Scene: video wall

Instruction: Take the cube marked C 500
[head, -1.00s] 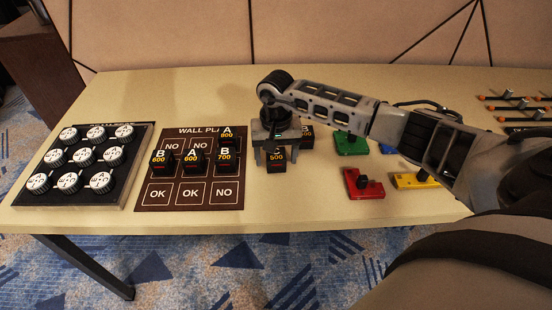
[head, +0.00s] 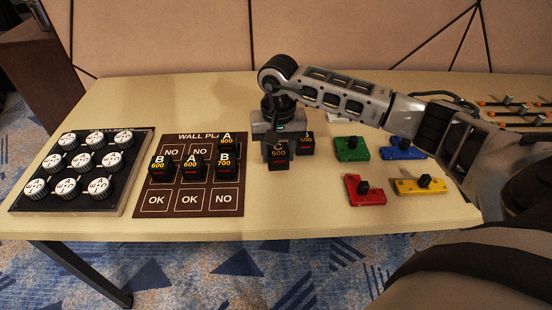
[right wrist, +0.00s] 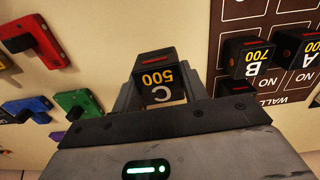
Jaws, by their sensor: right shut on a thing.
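The black cube marked C 500 (head: 278,155) is to the right of the wall plan board on the beige table. My right gripper (head: 277,140) is over it from above, shut on it. In the right wrist view the cube (right wrist: 155,78) sits between the two fingers of the gripper (right wrist: 160,92), with its label upside down. Whether the cube touches the table is hard to tell. My left gripper is not in view.
The wall plan board (head: 155,200) carries several black cubes marked A or B. Another black cube (head: 306,145) stands just right of the gripper. A dial panel (head: 115,190) is at left. Green (head: 350,149), blue (head: 402,150), red (head: 365,192) and yellow (head: 420,186) blocks lie right.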

